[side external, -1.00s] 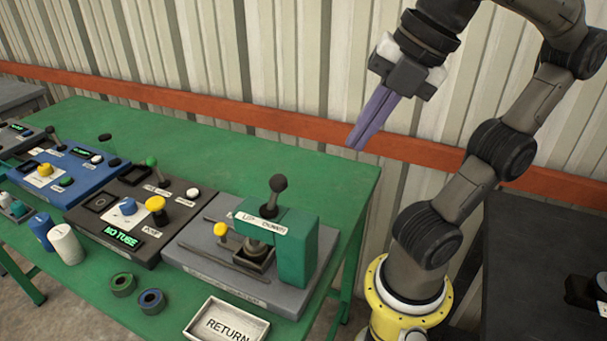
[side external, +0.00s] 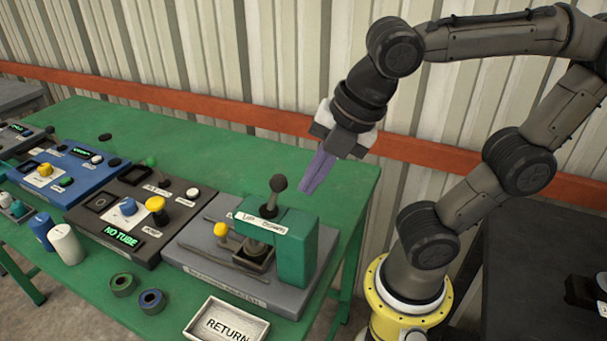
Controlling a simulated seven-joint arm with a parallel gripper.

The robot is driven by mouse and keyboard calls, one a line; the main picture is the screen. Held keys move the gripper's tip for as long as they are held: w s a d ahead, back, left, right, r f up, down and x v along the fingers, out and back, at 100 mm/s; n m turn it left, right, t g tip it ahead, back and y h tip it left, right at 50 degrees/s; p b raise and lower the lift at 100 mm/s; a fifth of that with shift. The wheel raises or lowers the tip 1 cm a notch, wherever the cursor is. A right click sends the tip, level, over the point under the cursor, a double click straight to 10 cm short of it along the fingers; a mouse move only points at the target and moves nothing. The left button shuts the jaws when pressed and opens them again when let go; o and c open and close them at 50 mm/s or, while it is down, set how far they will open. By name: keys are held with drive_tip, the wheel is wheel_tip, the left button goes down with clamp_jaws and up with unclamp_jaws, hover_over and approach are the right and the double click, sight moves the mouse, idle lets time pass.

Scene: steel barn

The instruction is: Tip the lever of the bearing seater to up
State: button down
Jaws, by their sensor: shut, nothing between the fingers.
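The bearing seater (side external: 298,250) is a green press block on a grey base plate at the right end of the green table. Its lever (side external: 276,192) is a dark stick with a round black knob, standing roughly upright on top of the block. A white label (side external: 262,222) reading UP and DOWN lies along the block's top edge in front of the lever. My gripper (side external: 308,189) has purple fingers that are shut with nothing between them. It hangs tilted down to the left, just right of the lever knob in the picture and apart from it.
A yellow knob (side external: 221,231) stands on the seater's base. Left of it is a dark panel (side external: 115,205) with a lit NO TUBE display. A white RETURN tray (side external: 226,321) and two rings (side external: 151,301) lie in front. The table behind the seater is clear.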

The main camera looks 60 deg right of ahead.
sight(273, 176)
drive_tip(key=shift+w+a+r, duration=0.1)
drive_tip(key=shift+w, duration=0.6)
drive_tip(key=w+g, duration=0.2)
drive_tip(key=w+r+g, duration=0.1)
drive_tip(key=g, duration=0.1)
drive_tip(key=w+g, duration=0.2)
drive_tip(key=shift+w+r, duration=0.3)
drive_tip(key=shift+r, duration=0.1)
drive_tip(key=shift+w, duration=0.7)
drive_tip(key=shift+w, duration=0.1)
drive_tip(key=shift+r, duration=0.15)
drive_tip(key=shift+r, duration=0.7)
